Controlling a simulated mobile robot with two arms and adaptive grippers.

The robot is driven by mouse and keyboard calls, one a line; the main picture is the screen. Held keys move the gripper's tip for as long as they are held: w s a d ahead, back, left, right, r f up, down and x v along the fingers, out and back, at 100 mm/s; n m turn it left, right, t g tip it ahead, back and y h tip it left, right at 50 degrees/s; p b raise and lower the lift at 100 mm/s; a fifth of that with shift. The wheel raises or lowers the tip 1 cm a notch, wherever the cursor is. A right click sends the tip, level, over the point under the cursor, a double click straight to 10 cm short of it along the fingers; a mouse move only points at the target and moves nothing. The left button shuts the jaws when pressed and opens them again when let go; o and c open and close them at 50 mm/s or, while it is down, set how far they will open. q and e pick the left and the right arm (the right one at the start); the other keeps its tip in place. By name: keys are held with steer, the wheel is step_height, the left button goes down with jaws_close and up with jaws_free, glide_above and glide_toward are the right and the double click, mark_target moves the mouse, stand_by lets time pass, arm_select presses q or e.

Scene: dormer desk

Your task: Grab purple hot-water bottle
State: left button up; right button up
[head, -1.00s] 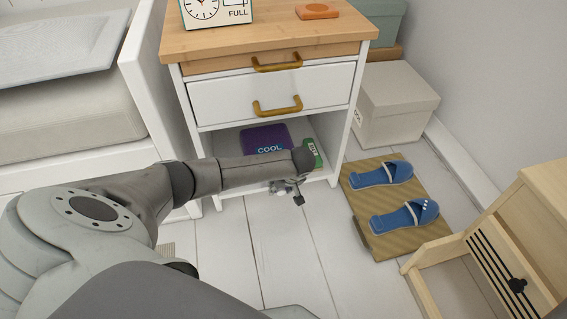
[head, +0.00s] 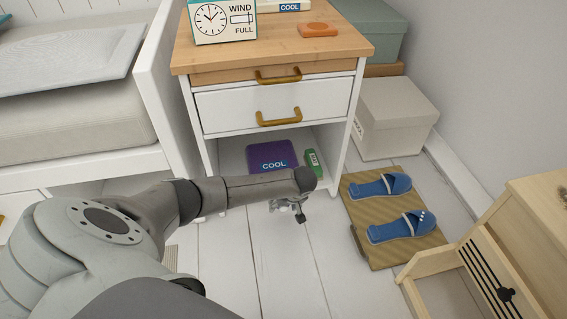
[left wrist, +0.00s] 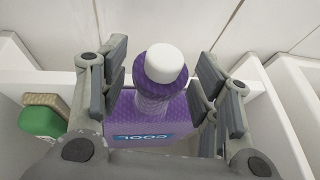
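The purple hot-water bottle (head: 268,151), with a blue "COOL" label, is in the open lower shelf of the white nightstand (head: 275,108). In the left wrist view its white cap and ribbed purple neck (left wrist: 152,103) point toward the camera. My left gripper (head: 289,207) is in front of the shelf, below its front edge in the picture. In the left wrist view the open fingers (left wrist: 160,88) are on either side of the bottle's cap and neck, with gaps on both sides. My forearm hides part of the shelf front. My right gripper is not in view.
A green item (head: 313,162) is beside the bottle in the shelf. A clock box (head: 222,22) and an orange object (head: 317,29) are on the nightstand top. Blue slippers (head: 402,227) lie on a tan mat at right, near a pale wooden cabinet (head: 535,215).

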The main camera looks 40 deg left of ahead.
arm_select(q)
steer(key=shift+o, duration=0.2)
steer(key=shift+w+r, duration=0.1)
steer(key=shift+d+r, duration=0.15)
steer(key=shift+r, duration=0.3)
steer(key=v, duration=1.1)
